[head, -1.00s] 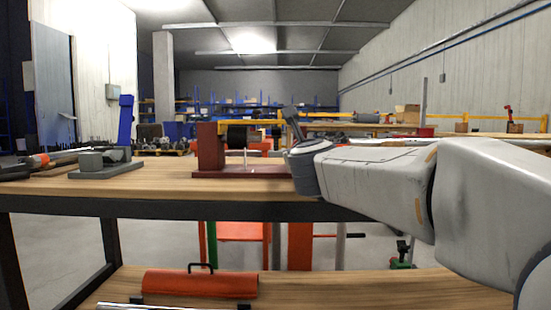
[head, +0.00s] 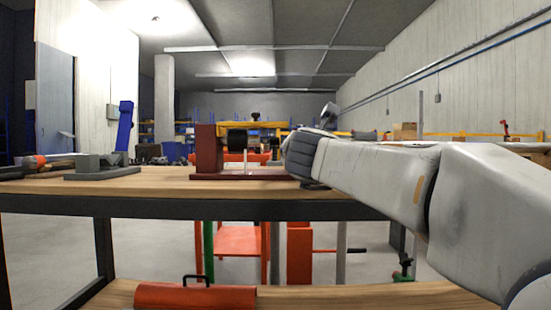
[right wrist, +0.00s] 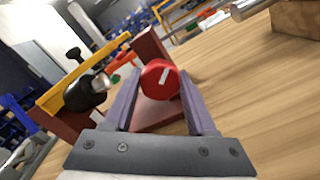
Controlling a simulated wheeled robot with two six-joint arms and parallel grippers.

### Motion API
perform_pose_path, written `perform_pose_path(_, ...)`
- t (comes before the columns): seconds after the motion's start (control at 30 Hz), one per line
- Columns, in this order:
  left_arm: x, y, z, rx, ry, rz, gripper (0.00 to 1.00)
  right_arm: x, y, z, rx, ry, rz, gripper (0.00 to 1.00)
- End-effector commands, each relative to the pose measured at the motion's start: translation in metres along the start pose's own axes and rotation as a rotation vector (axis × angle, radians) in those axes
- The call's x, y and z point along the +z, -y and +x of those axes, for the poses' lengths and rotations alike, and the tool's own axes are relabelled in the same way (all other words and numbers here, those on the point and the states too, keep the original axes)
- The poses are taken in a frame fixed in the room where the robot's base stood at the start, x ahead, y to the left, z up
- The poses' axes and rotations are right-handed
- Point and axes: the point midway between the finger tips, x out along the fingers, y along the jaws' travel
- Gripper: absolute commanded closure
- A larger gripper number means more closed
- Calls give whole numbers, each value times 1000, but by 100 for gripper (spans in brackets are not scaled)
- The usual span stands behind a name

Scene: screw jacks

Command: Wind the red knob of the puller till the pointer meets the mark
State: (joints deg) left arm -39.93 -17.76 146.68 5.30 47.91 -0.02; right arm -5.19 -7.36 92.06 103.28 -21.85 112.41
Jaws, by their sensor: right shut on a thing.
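The puller stands on the table, with a dark red upright (head: 206,150) and base (head: 235,176), a black cylinder (head: 237,141) and a yellow bar. Its red knob (right wrist: 160,80) has a white stripe and sits between the fingertips of my right gripper (right wrist: 160,76), which is shut on it. In the head view my right gripper's fingers and the knob are hidden behind my wrist. A thin pale vertical piece (head: 246,156) shows below the cylinder; I cannot tell whether it is the pointer or the mark. My left gripper is not in view.
A grey block fixture (head: 103,168) stands left on the wooden table (head: 165,187), with an orange-tipped tool (head: 35,162) beyond it. A red toolbox (head: 195,297) lies on the lower shelf. In the wrist view a wooden block (right wrist: 297,18) and metal rod are near the top right.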

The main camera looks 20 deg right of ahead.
Motion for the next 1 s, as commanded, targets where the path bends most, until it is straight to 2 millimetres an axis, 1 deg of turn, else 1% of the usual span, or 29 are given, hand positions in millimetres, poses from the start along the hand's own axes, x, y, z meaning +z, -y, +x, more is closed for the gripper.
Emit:
perform_pose_path(0.03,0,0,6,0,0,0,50,-4,1,1,1,-4,46,99)
perform_pose_path(0.13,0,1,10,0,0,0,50,-4,1,1,1,-4,136,99)
perform_pose_path(0.3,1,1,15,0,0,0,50,-4,0,0,1,-5,271,99)
perform_pose_path(0.5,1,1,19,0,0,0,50,-3,0,0,0,-5,390,99)
perform_pose_path(0.7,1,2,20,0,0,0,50,-2,-1,0,0,-5,464,99)
perform_pose_path(1.0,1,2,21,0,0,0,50,-2,-1,0,0,-5,497,99)
